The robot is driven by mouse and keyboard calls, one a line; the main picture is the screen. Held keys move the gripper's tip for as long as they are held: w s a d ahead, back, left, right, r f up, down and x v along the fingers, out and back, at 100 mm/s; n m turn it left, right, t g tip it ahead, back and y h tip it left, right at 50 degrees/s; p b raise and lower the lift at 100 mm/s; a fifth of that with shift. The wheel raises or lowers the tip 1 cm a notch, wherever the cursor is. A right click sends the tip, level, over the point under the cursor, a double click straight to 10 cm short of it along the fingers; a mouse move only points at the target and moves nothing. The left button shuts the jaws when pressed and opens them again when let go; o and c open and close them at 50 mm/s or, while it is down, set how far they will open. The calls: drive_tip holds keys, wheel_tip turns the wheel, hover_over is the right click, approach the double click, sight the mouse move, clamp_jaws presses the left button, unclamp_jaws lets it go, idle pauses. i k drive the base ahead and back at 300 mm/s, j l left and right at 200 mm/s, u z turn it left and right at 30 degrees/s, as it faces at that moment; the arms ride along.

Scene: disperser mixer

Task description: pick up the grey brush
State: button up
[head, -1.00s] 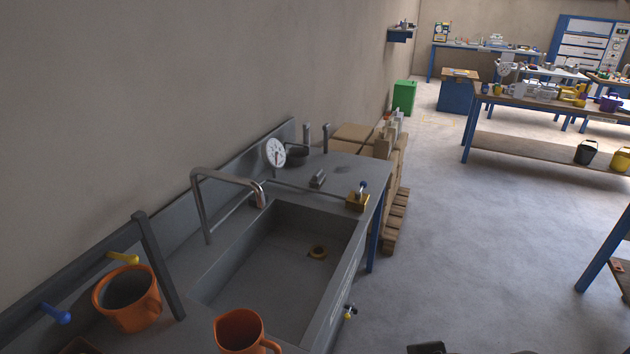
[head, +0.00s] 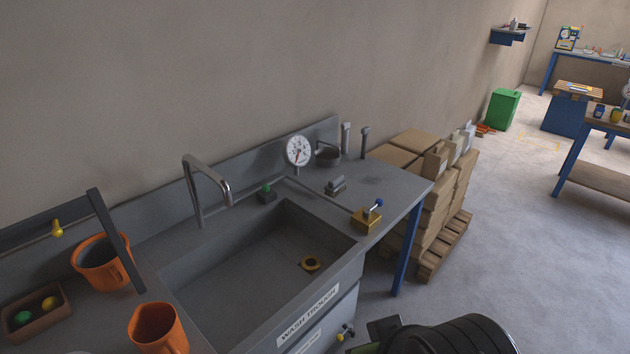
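A small grey object (head: 335,186) lies on the grey counter to the right of the sink, near the dial gauge. It may be the grey brush, but it is too small to tell for sure. Two upright grey posts, one of them (head: 346,138), stand behind it by the wall.
A sink (head: 250,265) with a tall tap (head: 198,190) lies in front. A brass block (head: 367,220) sits by its right corner. Orange mugs (head: 158,328) stand at left. Boxes on a pallet (head: 440,255) stand beyond the counter. A dark ribbed object (head: 460,337) fills the bottom right.

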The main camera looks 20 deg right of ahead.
sight(337, 184)
drive_tip(key=i+l+u, duration=0.15)
drive_tip(key=l+u, duration=0.3)
drive_tip(key=l, duration=0.2)
drive_tip(key=i+l+u, duration=0.1)
drive_tip(key=l+u, duration=0.3)
drive_tip(key=l, duration=0.3)
drive_tip(key=l+u, duration=0.45)
drive_tip(key=l, duration=0.25)
drive_tip(key=k+l+u, duration=0.2)
drive_tip(key=l+u, duration=0.2)
drive_tip(key=l, duration=0.25)
drive_tip(key=i+l+u, duration=0.1)
drive_tip(key=l+u, duration=0.25)
drive_tip(key=l, duration=0.2)
drive_tip(key=l+u, duration=0.35)
drive_tip(key=l, duration=0.2)
drive_tip(key=l+u, duration=0.3)
drive_tip(key=l, duration=0.25)
drive_tip(key=i, duration=0.05)
